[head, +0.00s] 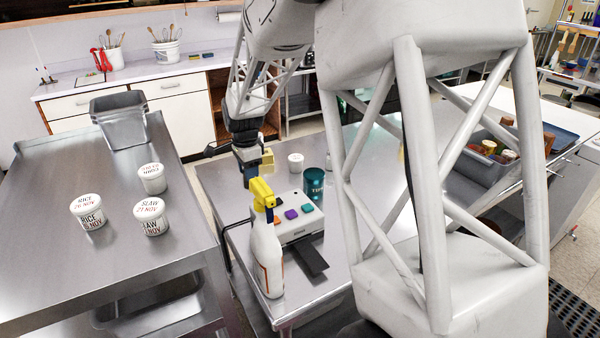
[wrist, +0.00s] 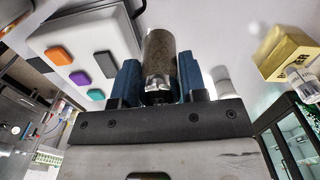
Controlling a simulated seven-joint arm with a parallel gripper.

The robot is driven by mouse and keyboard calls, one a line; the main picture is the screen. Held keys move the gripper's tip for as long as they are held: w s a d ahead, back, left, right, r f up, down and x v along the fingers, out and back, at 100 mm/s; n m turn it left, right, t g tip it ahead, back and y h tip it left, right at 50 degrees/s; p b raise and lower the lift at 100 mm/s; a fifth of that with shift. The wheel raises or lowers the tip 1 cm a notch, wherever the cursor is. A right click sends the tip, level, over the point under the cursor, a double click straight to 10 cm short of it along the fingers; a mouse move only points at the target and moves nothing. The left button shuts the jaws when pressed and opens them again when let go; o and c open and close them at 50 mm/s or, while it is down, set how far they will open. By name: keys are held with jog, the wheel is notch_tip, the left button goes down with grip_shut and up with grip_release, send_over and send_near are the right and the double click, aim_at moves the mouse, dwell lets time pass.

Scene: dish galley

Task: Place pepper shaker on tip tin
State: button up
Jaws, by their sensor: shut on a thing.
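My gripper (wrist: 160,82) is shut on the pepper shaker (wrist: 160,45), a clear cylinder with dark contents, held between the two blue fingers in the wrist view. In the head view my gripper (head: 249,178) hangs over the steel table, behind the spray bottle and left of the tip tin; the shaker cannot be made out there. The tip tin (head: 314,184) is a dark teal cylinder with pale lettering, standing upright behind the right side of the card terminal. I cannot make out the tin in the wrist view.
A white device with coloured buttons (head: 296,220) and a white spray bottle with yellow head (head: 266,250) stand in front. A yellow box (head: 267,158) and a small white cup (head: 296,161) are behind. Lidded tubs (head: 151,216) stand on the left counter.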

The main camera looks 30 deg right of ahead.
jog(key=s+d+r+m, duration=0.1)
jog(key=s+d, duration=0.6)
jog(key=d, duration=0.1)
jog(key=s+d+r+m, duration=0.1)
jog(key=s+d+r, duration=0.1)
jog(key=s+d, duration=0.5)
jog(key=shift+s+d+r, duration=0.3)
jog(key=shift+s+d, duration=0.05)
jog(key=shift+s, duration=0.45)
jog(key=shift+w+d, duration=0.1)
jog(key=shift+w, duration=0.05)
send_near(314, 172)
jog(key=shift+s, duration=0.5)
jog(key=shift+w+f, duration=0.1)
jog(key=shift+w, duration=0.25)
jog(key=shift+f, duration=1.75)
jog(key=shift+f, duration=0.15)
